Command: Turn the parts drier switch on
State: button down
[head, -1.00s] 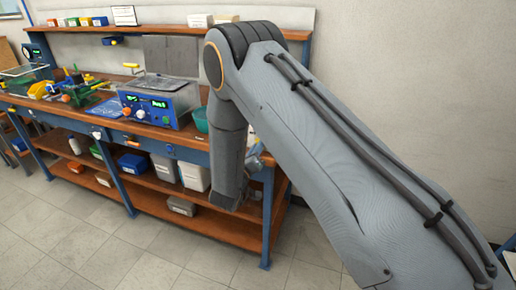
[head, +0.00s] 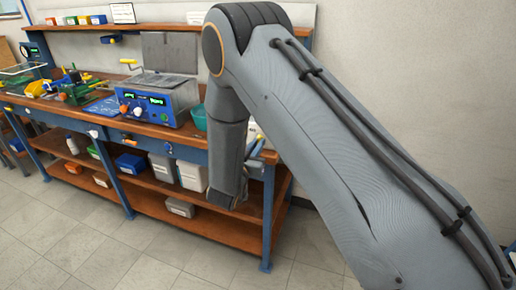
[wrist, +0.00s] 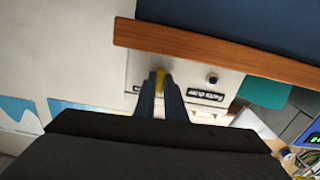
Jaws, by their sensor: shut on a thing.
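In the wrist view, my gripper (wrist: 160,92) reaches a pale switch panel (wrist: 227,82). Its two dark blue fingers are shut on a yellow switch lever (wrist: 160,78). A dark label (wrist: 205,95) with light lettering sits just right of the fingers; its text is hard to read at this angle. The fingers hide part of the panel and the lower part of the lever. I cannot tell which position the lever is in. In the head view, my arm hides the panel and the lever.
A small dark knob (wrist: 213,78) is on the same panel. A wooden shelf edge (wrist: 220,57) runs close by. In the head view, a blue instrument box (head: 158,104) with green displays stands on the workbench, beside a teal bowl (head: 199,117). Floor (head: 110,250) in front is clear.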

jog(key=shift+m+b, duration=2.1)
jog(key=shift+m, duration=2.1)
jog(key=c, duration=1.8)
grip_release()
jog(key=shift+a, duration=0.1)
jog(key=b+v, duration=0.1)
jog(key=v, duration=0.7)
jog(key=shift+b, duration=0.35)
